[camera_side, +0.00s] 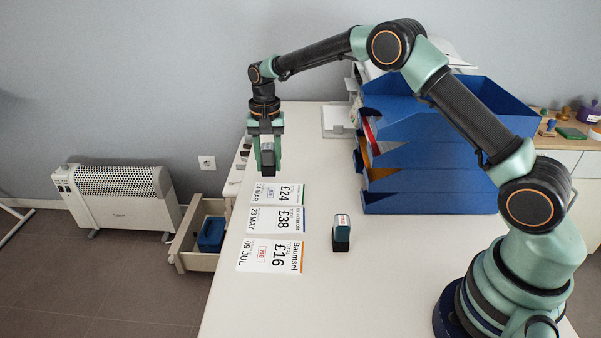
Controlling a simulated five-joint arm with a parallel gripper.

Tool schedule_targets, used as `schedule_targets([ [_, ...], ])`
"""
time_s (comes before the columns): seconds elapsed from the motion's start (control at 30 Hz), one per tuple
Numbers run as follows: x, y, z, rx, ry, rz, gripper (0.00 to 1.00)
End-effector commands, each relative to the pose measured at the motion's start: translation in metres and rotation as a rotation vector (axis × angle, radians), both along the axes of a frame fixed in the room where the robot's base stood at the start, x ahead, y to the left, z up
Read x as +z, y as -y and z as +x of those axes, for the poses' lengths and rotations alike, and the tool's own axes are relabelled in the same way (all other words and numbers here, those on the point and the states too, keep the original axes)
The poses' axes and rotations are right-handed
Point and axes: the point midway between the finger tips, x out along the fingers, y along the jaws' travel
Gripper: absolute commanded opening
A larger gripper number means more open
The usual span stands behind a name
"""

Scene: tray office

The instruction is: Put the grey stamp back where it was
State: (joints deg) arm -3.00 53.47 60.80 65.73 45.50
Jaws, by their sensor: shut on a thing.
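My gripper (267,168) points down above the far left part of the table, behind the row of paper slips. It is shut on a small stamp with a grey body and dark lower part, which I take to be the grey stamp (267,156). The fingers hide part of it. Whether its bottom is clear of the table is hard to tell. A second stamp (341,234), black below with a grey-blue top, stands upright on the table to the right of the slips.
Paper slips marked £24 (279,194), £38 (276,220) and £16 (270,256) lie in a row. Blue stacked trays (420,197) stand at right. An open drawer (200,260) at left holds a blue thing (211,234). The front table is clear.

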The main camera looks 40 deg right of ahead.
Motion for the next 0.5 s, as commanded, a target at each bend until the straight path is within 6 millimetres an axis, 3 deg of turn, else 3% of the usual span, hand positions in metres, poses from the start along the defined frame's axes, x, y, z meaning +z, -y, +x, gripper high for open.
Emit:
schedule_targets([
  [0.27,0.036,0.023,-0.020,-0.011,0.006,0.000,0.06],
  [0.5,0.083,0.056,-0.066,-0.026,0.005,0.000,0.06],
])
